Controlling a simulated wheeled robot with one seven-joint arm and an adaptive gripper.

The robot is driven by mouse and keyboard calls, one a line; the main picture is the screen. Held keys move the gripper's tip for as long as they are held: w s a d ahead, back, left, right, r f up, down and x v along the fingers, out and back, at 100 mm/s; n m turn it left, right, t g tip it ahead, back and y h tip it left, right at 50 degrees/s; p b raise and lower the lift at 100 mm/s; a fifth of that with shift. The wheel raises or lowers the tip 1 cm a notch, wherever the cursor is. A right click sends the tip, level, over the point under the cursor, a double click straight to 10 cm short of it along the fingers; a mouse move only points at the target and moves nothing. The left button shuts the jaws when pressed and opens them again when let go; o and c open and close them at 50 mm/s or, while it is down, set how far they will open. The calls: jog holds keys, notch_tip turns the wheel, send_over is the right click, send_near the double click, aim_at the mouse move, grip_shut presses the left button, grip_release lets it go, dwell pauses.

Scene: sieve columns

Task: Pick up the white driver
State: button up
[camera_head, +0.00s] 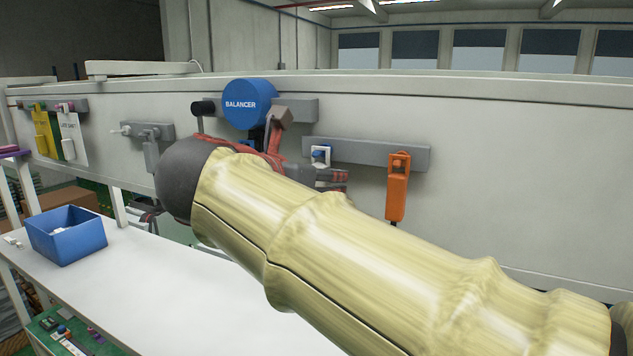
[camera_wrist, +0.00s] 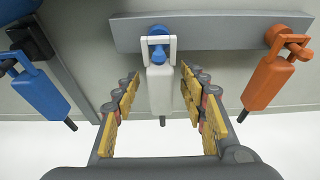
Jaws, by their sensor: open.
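The white driver (camera_wrist: 161,88) hangs by its white square bail from a blue hook on a grey rail (camera_wrist: 210,30) in the wrist view. Its dark tip points down. My open gripper (camera_wrist: 160,100) has its yellow-padded fingers on both sides of the driver's body, apart from it as far as I can see. In the head view only the white bail and blue hook (camera_head: 320,155) show clearly; my arm and gripper hide most of the driver. In that view my gripper (camera_head: 333,178) is at the rail, partly hidden behind my arm.
An orange driver (camera_wrist: 270,75) hangs to the right on the same rail, and a blue driver (camera_wrist: 40,92) hangs to the left. A blue balancer (camera_head: 249,102) is on the wall panel. A blue bin (camera_head: 66,236) stands on the white table (camera_head: 200,300), which is otherwise largely clear.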

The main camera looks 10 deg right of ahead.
jog(key=shift+c, duration=1.1)
jog(key=c, duration=0.7)
grip_shut()
